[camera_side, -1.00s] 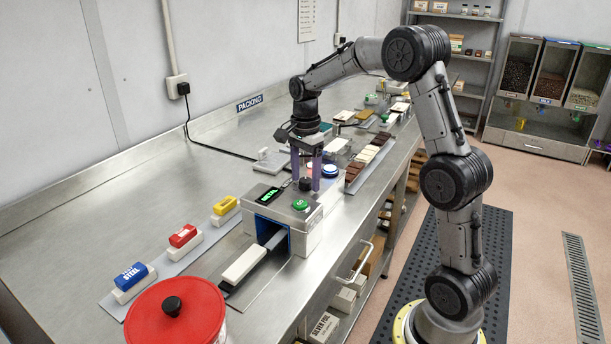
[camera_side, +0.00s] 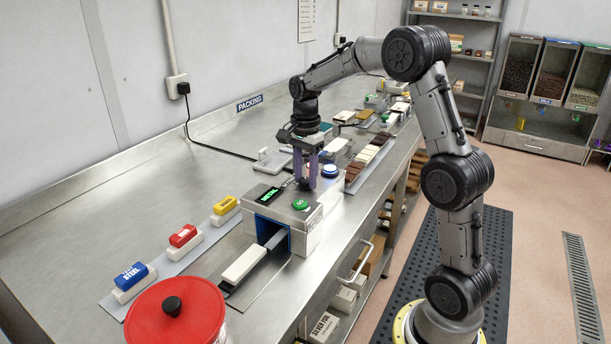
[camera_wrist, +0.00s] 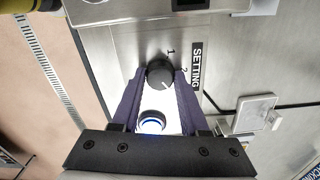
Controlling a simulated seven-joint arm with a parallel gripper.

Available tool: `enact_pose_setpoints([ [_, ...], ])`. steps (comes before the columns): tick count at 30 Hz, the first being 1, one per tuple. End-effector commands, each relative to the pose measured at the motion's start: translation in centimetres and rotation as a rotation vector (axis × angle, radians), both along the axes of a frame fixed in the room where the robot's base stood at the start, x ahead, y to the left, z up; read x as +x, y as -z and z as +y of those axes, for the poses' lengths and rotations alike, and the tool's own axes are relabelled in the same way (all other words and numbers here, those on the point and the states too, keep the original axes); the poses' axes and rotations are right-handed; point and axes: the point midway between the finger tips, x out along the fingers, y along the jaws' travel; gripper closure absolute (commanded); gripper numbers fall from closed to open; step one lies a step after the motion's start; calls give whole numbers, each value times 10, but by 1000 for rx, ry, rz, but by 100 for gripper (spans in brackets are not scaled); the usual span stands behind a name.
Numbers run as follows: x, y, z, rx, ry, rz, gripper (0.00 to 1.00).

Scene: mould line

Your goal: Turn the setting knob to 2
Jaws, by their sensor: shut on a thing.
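The black round setting knob (camera_wrist: 160,73) sits on the metal machine's top, beside the printed marks 1 and 2 and the word SETTING (camera_wrist: 196,67). My gripper (camera_wrist: 160,76) is shut on the knob, with one purple finger on each side of it. In the side view my gripper (camera_side: 305,184) points straight down at the machine (camera_side: 305,235), and its fingers partly hide the knob. I cannot tell for sure which mark the knob's pointer faces.
The machine also has a green button (camera_side: 300,204) and a green display (camera_side: 269,195). A red-lidded tub (camera_side: 175,310) stands at the front.

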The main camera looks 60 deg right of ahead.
Motion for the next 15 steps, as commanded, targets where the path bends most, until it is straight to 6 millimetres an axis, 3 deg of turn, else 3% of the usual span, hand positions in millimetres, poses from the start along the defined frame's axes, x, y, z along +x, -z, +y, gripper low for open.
enact_pose_setpoints([
  [15, 0, -1, 0, -1, -436, -2, 100],
])
